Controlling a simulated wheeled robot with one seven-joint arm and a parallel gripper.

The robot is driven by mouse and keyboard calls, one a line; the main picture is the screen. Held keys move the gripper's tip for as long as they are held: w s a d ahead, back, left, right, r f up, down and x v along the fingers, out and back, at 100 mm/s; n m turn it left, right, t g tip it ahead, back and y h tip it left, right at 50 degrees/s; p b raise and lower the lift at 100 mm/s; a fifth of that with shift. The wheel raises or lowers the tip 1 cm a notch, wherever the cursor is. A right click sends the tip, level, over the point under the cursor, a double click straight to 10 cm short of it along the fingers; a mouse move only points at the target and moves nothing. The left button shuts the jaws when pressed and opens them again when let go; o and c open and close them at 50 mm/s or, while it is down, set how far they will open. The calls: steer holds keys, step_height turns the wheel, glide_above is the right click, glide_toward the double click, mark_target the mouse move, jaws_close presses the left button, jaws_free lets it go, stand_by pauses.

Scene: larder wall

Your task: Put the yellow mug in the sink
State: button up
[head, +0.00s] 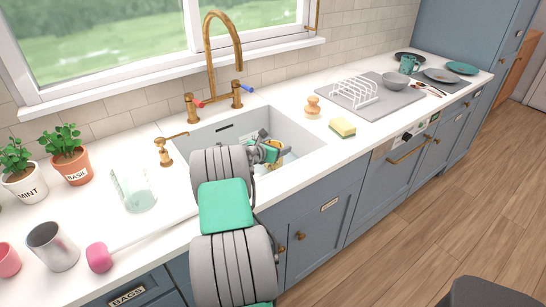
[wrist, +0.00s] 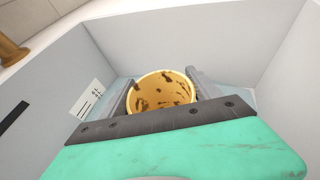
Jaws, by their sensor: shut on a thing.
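The yellow mug (wrist: 161,92) is between my gripper's two fingers (wrist: 162,98) in the wrist view, with its round opening and brown-stained inside facing the camera. My gripper is shut on it, down inside the grey sink. In the head view, my gripper (head: 268,152) reaches over the front edge into the sink basin (head: 294,136), and only a little of the yellow mug (head: 263,134) shows beside it. The sink walls (wrist: 190,40) surround the mug in the wrist view. Whether the mug touches the sink floor is hidden.
A brass tap (head: 212,60) stands behind the sink. A wooden brush (head: 313,108) and a yellow sponge (head: 342,127) lie right of it, with a dish rack (head: 352,92) beyond. A white label (wrist: 87,103) is on the sink wall.

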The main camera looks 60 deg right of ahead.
steer(key=shift+f, duration=1.45)
steer(key=shift+f, duration=0.2)
steer(key=o, duration=1.7)
steer(key=shift+o, duration=0.2)
steer(key=shift+a+r, duration=0.1)
steer(key=shift+r, duration=0.15)
steer(key=v, duration=1.1)
steer(key=shift+a, duration=0.4)
